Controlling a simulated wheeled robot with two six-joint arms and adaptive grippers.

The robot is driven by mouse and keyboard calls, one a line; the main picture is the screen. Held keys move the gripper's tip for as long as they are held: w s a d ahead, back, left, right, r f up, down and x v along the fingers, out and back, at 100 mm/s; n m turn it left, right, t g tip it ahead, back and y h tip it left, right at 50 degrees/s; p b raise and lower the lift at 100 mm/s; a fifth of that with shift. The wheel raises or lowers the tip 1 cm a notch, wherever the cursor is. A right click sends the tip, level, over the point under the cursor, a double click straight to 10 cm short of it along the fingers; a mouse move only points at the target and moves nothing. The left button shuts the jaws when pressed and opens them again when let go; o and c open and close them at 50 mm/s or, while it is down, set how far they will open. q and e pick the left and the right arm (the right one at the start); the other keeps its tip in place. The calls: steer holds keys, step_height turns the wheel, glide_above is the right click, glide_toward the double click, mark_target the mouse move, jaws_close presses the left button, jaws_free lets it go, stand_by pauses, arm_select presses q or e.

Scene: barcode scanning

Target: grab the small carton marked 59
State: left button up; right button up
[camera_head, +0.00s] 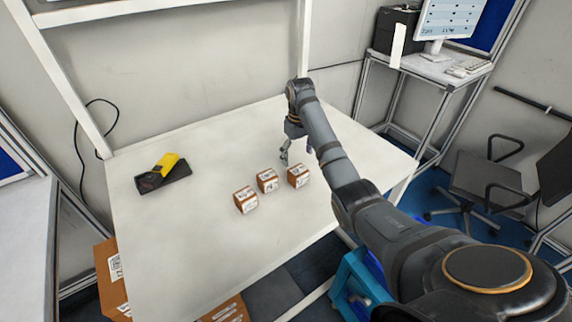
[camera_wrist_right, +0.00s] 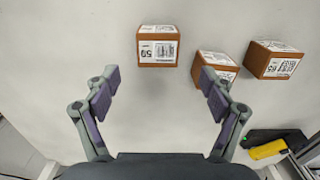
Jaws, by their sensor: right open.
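Three small brown cartons with white labels stand in a loose row on the white table (camera_head: 200,260). The carton (camera_head: 298,176) nearest my right gripper is at the row's right end in the head view. In the right wrist view this carton (camera_wrist_right: 157,46) bears a mark that looks like 59, though the digits are small. My right gripper (camera_head: 296,152) is open and empty, just behind it in the head view. In the right wrist view its fingers (camera_wrist_right: 160,80) point towards this carton, which lies ahead of the gap between them, apart from both. My left gripper is out of view.
The middle carton (camera_head: 267,181) and left carton (camera_head: 245,199) stand close by. They show at the right in the wrist view, the middle one (camera_wrist_right: 213,70) near a finger. A black and yellow device (camera_head: 165,172) lies at the table's left. The front left tabletop is clear.

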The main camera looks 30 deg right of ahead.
mark_target(298, 170)
steer(key=shift+w+d+r, duration=0.1)
steer(key=shift+w+r, duration=0.05)
steer(key=shift+w, duration=0.15)
steer(key=shift+s+r, duration=0.15)
steer(key=f, duration=0.1)
steer(key=s+f+p, duration=0.1)
steer(key=shift+s+f, duration=0.3)
steer(key=shift+f, duration=0.1)
steer(key=shift+w+f, duration=0.2)
steer(key=shift+f, duration=0.35)
steer(key=shift+w+f, duration=0.15)
steer(key=shift+f, duration=0.35)
step_height(298, 170, down, 2)
steer(key=shift+p, duration=0.95)
step_height(298, 170, down, 3)
steer(key=shift+d+f, duration=0.1)
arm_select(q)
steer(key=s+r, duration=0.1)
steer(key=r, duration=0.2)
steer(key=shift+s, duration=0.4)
arm_select(e)
steer(key=c, duration=1.4)
steer(key=shift+o, duration=0.2)
